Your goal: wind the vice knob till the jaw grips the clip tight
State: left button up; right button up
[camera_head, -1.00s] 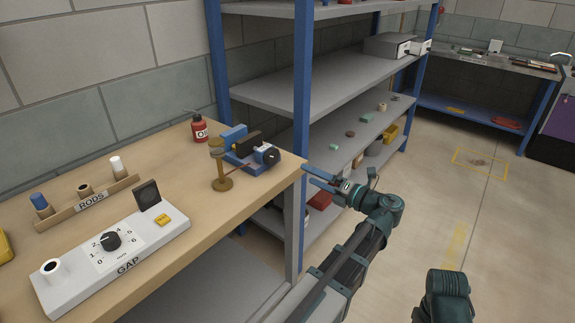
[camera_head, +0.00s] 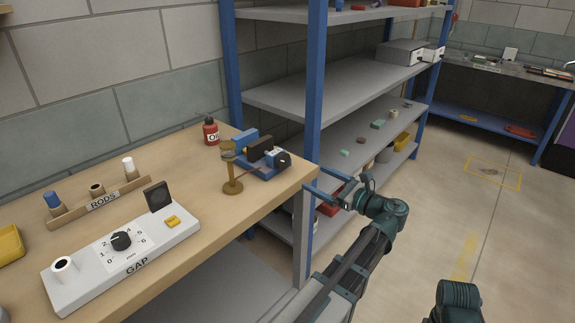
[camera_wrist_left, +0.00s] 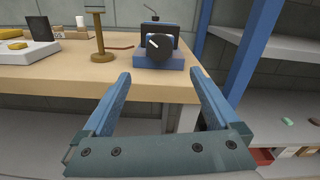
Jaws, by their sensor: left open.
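The blue vice (camera_head: 247,138) stands at the right end of the wooden bench. Its round black knob (camera_head: 283,160) faces the bench end; in the left wrist view the knob (camera_wrist_left: 160,46) shows a white line. A dark block (camera_head: 260,147), possibly the clip, sits at the jaws; I cannot tell how tightly it is held. My left gripper (camera_head: 315,178) is open and empty, just off the bench end and apart from the knob. In the left wrist view the gripper's fingers (camera_wrist_left: 158,76) are spread below and in front of the knob. My right gripper is out of view.
A brass stand (camera_head: 232,186) is close to the vice's left, with a red oil can (camera_head: 211,132) behind. The GAP panel (camera_head: 120,262) and RODS rack (camera_head: 100,205) are further left. A shelf post (camera_head: 315,90) rises near my left gripper.

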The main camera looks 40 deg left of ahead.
aim_at(285, 163)
pick_arm(q)
jog(key=a, duration=0.8)
jog(key=w+a, duration=0.1)
jog(key=a, duration=0.3)
jog(key=shift+a, duration=0.15)
